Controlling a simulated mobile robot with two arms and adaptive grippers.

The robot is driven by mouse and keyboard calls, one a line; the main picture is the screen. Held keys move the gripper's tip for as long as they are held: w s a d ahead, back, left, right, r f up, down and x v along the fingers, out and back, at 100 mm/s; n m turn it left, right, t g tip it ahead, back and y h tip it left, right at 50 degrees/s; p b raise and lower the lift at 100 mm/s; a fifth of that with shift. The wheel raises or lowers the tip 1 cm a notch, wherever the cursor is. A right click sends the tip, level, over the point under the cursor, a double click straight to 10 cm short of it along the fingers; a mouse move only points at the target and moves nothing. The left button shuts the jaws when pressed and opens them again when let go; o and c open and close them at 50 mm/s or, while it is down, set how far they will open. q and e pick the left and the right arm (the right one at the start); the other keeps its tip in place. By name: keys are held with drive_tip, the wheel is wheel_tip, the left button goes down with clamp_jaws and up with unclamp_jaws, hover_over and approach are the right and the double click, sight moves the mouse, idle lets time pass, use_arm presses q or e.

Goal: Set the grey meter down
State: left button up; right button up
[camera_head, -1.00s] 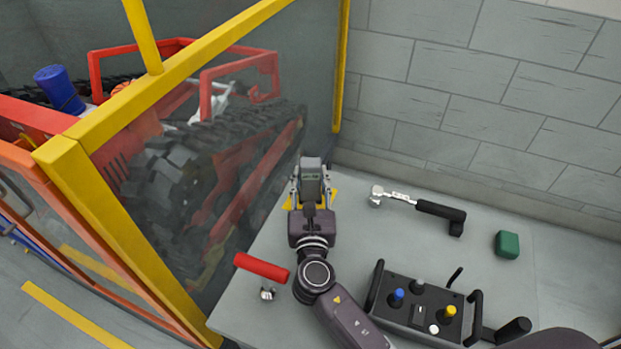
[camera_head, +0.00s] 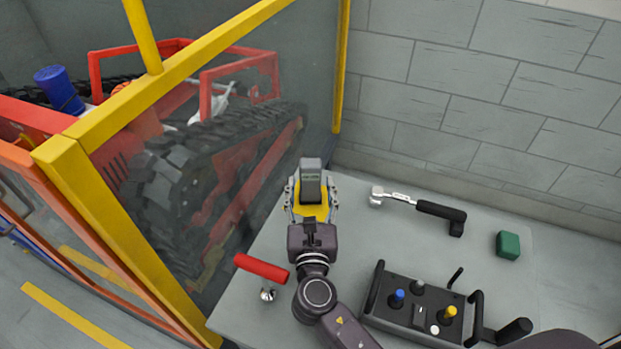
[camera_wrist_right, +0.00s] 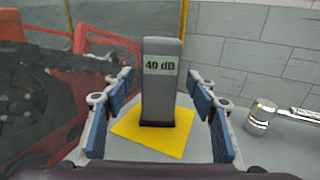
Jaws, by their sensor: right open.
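The grey meter (camera_head: 310,178) stands upright on a yellow square (camera_head: 321,211) on the grey table. In the right wrist view the meter (camera_wrist_right: 160,85) shows a "40 dB" label, and its dark base rests on the yellow square (camera_wrist_right: 172,142). My right gripper (camera_head: 312,197) is open. In the right wrist view its blue-padded fingers (camera_wrist_right: 160,105) stand on both sides of the meter with clear gaps, apart from it. My left gripper is not in view.
A black-handled ratchet-like tool (camera_head: 420,208), a green block (camera_head: 508,245) and a control box with joysticks (camera_head: 420,306) lie to the right. A red-handled tool (camera_head: 261,267) lies to the left. A yellow-framed clear barrier (camera_head: 85,195) borders the table's left side.

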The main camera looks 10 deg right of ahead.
drive_tip(key=s, duration=0.3)
drive_tip(key=s+a, duration=0.1)
drive_tip(key=s, duration=0.1)
drive_tip(key=s+b, duration=0.1)
drive_tip(key=s, duration=0.2)
drive_tip(key=shift+s+a, duration=0.3)
drive_tip(key=shift+a, duration=0.1)
